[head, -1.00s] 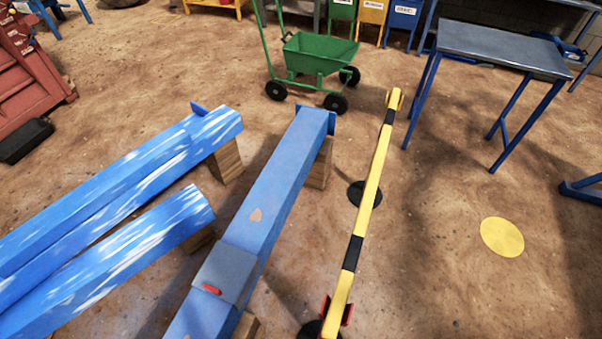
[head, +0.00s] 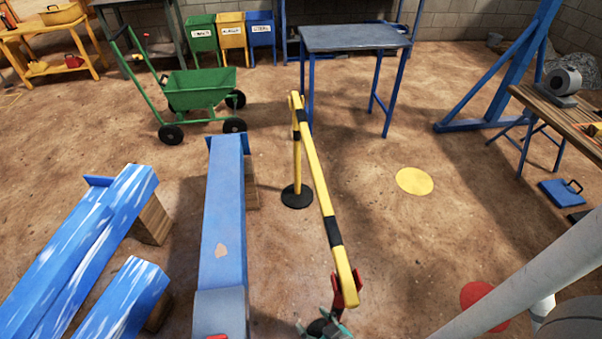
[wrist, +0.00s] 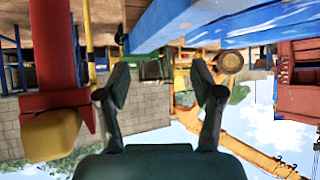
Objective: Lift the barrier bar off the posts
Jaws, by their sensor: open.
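The barrier bar (head: 321,185) is yellow with black bands. It lies across two posts, running from the far post (head: 297,160) on its black base to the near red post (head: 346,291). My gripper (head: 327,322) is low beside the near post, partly cut off by the bottom edge of the head view. In the wrist view, which looks upside down, my gripper (wrist: 160,88) has its fingers spread with nothing held between them. A yellow bar end (wrist: 50,135) and a red post part (wrist: 52,60) are left of the fingers, outside them.
A blue beam (head: 222,210) lies left of the bar. A green cart (head: 200,88) and a blue table (head: 355,38) stand behind. A yellow floor disc (head: 415,181) and a red floor disc (head: 477,294) lie to the right.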

